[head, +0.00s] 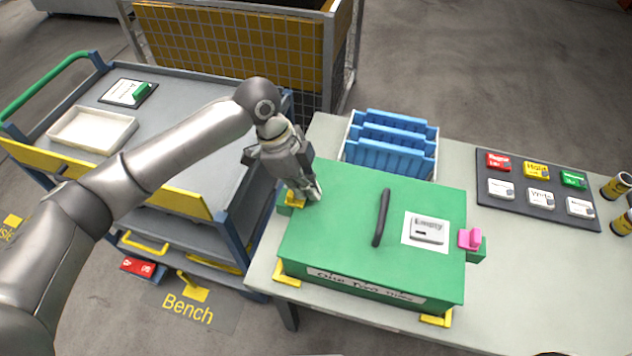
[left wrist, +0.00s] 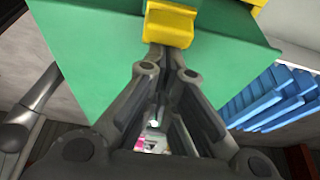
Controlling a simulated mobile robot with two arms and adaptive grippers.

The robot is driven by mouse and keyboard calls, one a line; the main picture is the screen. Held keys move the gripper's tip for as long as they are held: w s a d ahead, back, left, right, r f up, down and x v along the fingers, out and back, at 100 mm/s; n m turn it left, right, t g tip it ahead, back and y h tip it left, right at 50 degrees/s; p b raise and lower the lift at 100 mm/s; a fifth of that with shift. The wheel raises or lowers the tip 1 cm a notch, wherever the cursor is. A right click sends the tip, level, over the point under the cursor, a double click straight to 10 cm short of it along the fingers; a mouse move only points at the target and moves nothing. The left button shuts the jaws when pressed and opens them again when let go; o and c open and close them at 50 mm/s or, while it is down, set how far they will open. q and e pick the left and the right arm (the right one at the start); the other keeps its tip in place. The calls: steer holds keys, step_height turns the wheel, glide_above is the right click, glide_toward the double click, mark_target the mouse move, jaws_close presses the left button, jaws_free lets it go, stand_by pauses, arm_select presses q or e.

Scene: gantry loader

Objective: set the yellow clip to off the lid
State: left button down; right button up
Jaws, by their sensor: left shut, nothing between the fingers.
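The green box with its lid (head: 340,215) stands on the grey table, with a black handle and a white label plate on top. The yellow clip (head: 296,199) is at the left side of the lid, partly covered by my left gripper (head: 314,191). In the left wrist view the yellow clip (left wrist: 169,25) is right at the tips of my left gripper (left wrist: 160,52), which is shut with nothing between its fingers. The tips appear to touch or nearly touch the clip. A pink clip (head: 470,239) sits at the lid's right side. My right gripper is not in view.
A bin of blue dividers (head: 391,146) stands behind the box. A dark board of coloured and white blocks (head: 538,189) lies to the right, with cans (head: 617,186) at the edge. A trolley with a cream tray (head: 92,131) stands at left.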

stand_by(0.3)
arm_select(q)
steer(key=shift+w+a+r+p, duration=0.1)
steer(key=shift+w+a+p, duration=0.15)
steer(key=shift+a, duration=0.35)
steer(key=shift+w+a+p, duration=0.15)
steer(key=shift+a+p, duration=0.2)
steer(key=shift+a, duration=0.2)
steer(key=shift+w+a, duration=0.1)
steer(key=shift+a, duration=0.15)
steer(key=shift+d, duration=0.1)
